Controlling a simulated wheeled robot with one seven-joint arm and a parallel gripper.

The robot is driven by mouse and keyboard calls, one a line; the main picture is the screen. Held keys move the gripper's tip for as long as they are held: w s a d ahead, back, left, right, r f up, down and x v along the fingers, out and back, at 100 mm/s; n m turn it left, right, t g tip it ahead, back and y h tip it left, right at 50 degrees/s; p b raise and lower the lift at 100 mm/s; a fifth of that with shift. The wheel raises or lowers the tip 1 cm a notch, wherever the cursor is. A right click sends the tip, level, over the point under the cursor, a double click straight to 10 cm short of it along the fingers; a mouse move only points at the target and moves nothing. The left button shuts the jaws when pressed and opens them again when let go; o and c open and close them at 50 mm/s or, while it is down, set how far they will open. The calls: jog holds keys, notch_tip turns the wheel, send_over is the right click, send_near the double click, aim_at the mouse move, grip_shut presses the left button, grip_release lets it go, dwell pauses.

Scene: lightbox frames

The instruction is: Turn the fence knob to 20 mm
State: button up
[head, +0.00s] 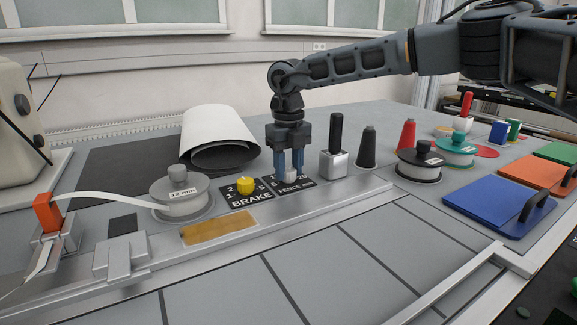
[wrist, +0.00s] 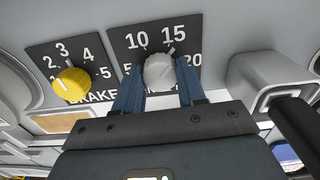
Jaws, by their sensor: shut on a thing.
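The fence knob (wrist: 160,70) is a small light grey knob on a black dial plate (wrist: 128,52) marked 5, 10, 15 and 20. In the wrist view a thin pointer at its top edge points up and slightly right, close to the 15. My gripper (wrist: 158,92) is shut on the knob, with one blue finger on each side. In the head view my gripper (head: 291,176) points straight down over the FENCE mm plate, and the knob (head: 291,175) shows between the fingertips. The fingers hide part of the plate's numbers.
The yellow brake knob (head: 245,185) on its own plate is close on the left. A metal block with a black handle (head: 335,145) stands close on the right. A white spool (head: 181,195) is further left, and black and red cones (head: 367,147) are further right.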

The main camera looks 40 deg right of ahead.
aim_at(289, 169)
jog(key=m, duration=0.4)
jog(key=shift+m, duration=2.6)
jog(key=o, duration=1.1)
jog(key=shift+c, duration=0.2)
jog(key=shift+r, duration=3.9)
